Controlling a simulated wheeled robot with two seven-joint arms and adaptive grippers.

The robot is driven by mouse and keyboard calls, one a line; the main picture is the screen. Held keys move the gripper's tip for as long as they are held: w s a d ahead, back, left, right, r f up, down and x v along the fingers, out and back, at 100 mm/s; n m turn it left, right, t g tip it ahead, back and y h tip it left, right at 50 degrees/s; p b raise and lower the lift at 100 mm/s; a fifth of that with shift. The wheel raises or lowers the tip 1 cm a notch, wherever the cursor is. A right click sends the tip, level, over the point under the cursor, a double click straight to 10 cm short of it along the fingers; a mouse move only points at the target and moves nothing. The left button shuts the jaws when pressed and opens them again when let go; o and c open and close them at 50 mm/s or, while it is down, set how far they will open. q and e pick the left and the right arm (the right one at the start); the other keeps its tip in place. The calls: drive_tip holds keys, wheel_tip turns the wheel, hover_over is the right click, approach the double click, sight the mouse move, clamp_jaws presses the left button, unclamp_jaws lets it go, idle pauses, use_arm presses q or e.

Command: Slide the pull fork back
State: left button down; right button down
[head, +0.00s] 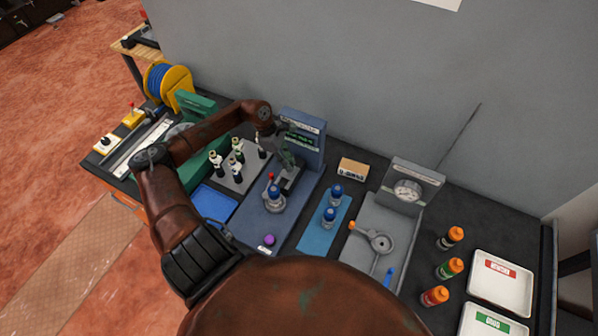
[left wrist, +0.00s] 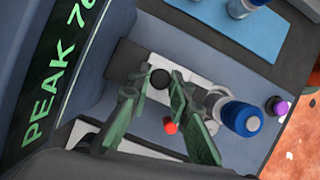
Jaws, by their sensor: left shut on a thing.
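My left gripper (head: 290,165) is over the blue-grey test station (head: 255,222), in front of its upright display. In the left wrist view, the two green fingers (left wrist: 152,100) stand on either side of a black ball knob (left wrist: 160,79), which looks like the handle of the pull fork. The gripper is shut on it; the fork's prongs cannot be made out. A blue-capped pump bottle (head: 274,193) stands in the fixture just in front; it also shows in the left wrist view (left wrist: 241,118). A red knob (left wrist: 170,127) is near the fingers. My right gripper is out of view.
A purple button (head: 269,240) is on the station's front. A blue mat (head: 314,238) with two blue pumps, a gauge fixture (head: 408,190), orange-capped bottles (head: 448,268) and white trays (head: 501,284) are to the right.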

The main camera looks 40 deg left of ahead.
use_arm(q)
drive_tip(key=shift+w+r, duration=0.1)
drive_tip(key=shift+w+a, duration=0.1)
drive_tip(key=c, duration=2)
unclamp_jaws()
drive_tip(key=shift+w, duration=0.1)
drive_tip(key=shift+c, duration=0.2)
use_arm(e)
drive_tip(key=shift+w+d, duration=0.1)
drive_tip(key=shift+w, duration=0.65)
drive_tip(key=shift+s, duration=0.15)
use_arm(q)
drive_tip(key=v, duration=1.2)
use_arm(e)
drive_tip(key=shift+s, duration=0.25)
